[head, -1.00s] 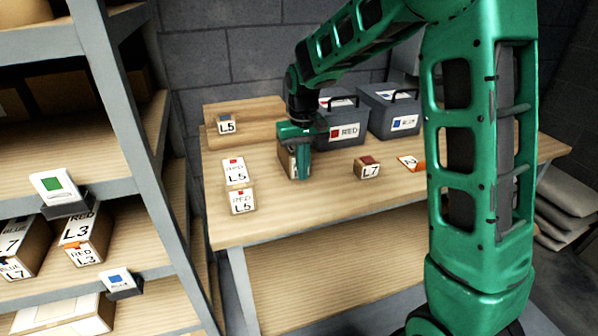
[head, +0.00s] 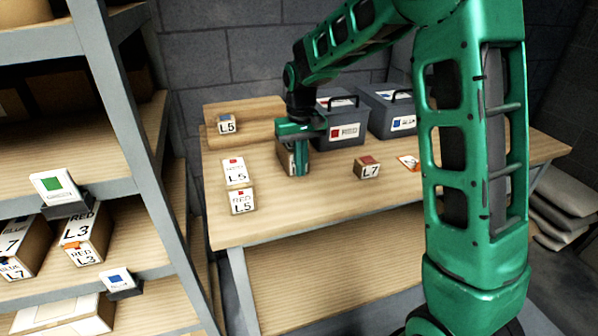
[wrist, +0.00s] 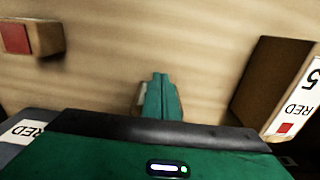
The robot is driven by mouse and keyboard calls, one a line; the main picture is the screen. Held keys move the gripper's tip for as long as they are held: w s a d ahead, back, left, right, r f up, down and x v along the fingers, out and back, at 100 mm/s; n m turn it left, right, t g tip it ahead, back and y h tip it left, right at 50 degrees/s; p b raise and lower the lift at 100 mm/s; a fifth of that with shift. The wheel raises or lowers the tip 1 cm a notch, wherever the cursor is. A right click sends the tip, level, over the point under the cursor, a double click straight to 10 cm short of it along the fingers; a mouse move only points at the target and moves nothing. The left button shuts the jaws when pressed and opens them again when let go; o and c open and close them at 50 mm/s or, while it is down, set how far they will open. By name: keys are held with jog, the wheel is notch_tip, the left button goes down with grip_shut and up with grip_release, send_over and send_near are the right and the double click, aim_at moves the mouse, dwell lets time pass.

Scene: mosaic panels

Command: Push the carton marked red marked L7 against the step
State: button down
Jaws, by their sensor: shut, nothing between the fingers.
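My gripper (head: 301,174) is shut, pointing down at the middle of the table; its closed fingers (wrist: 161,97) show in the wrist view. A brown carton (head: 285,158) stands right by the fingers, mostly hidden by them; its marking is unreadable, and I cannot tell whether they touch. Its pale edge (wrist: 138,96) shows beside the fingers in the wrist view. A small L7 carton with a red top patch (head: 367,168) stands apart, to the right; a red-patched carton (wrist: 30,38) shows in the wrist view. The wooden step (head: 262,112) lies along the table's back left.
A long RED L5 carton (head: 241,187) stands left of my gripper. A blue-marked L5 carton (head: 226,125) is on the step. Grey boxes labelled RED (head: 343,112) and BLUE (head: 388,98) stand at the back. An orange-edged card (head: 409,162) lies right. The front table strip is clear.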

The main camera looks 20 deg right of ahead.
jog(key=shift+w, duration=1.95)
jog(key=shift+w, duration=0.3)
jog(key=shift+w, duration=1.65)
jog(key=shift+w, duration=0.35)
jog(key=shift+s, duration=0.2)
jog(key=shift+s, duration=1.35)
jog(key=shift+r, duration=4.5)
